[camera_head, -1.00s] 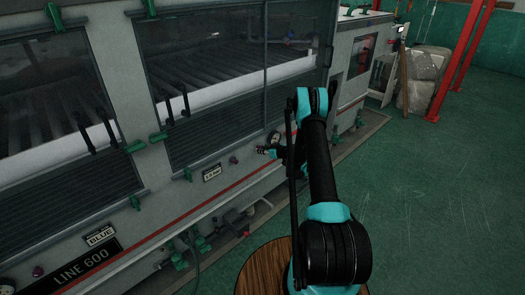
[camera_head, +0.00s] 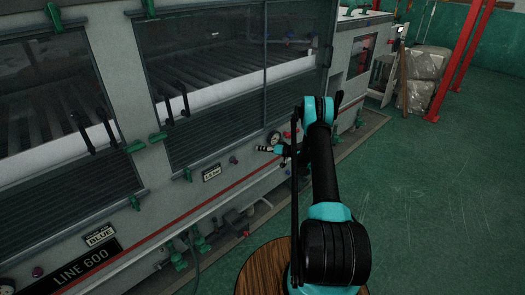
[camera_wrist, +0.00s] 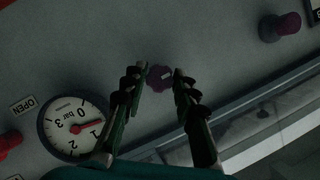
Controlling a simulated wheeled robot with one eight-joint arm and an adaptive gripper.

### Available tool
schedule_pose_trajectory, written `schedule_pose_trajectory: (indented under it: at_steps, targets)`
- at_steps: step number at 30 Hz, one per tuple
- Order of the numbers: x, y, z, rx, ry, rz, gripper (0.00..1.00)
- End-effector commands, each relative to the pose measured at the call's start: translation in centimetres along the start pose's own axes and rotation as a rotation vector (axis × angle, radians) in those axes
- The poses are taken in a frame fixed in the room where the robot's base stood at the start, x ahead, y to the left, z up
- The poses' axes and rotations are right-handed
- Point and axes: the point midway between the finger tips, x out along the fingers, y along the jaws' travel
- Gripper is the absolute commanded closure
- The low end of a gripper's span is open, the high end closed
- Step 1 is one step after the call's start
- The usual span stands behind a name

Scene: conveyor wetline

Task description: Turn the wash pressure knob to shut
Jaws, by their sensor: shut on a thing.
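A purple lobed knob (camera_wrist: 158,80) with a pale mark sits on the grey machine panel. In the wrist view it lies between the fingertips of my gripper (camera_wrist: 161,78), which is shut on it. The fingers hide part of its sides. A round pressure gauge (camera_wrist: 76,128) marked in bar is at the lower left, its red needle near 1. In the head view my gripper (camera_head: 283,150) is at the panel just below the gauge (camera_head: 273,138); the gripped knob cannot be made out there.
An OPEN label (camera_wrist: 22,106) and a red knob (camera_wrist: 9,143) are left of the gauge. Another purple knob (camera_wrist: 287,23) sticks out at the upper right of the wrist view. Green clamps (camera_head: 157,137) and pipes (camera_head: 238,221) line the machine.

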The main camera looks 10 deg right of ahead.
Motion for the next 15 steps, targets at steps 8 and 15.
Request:
schedule_pose_trajectory:
  at_steps: [8,15]
  targets:
    - [-0.11,0.27,0.07,0.202,-0.001,-0.083,1.0]
    - [-0.09,0.29,0.08,0.318,0.0,-0.131,1.0]
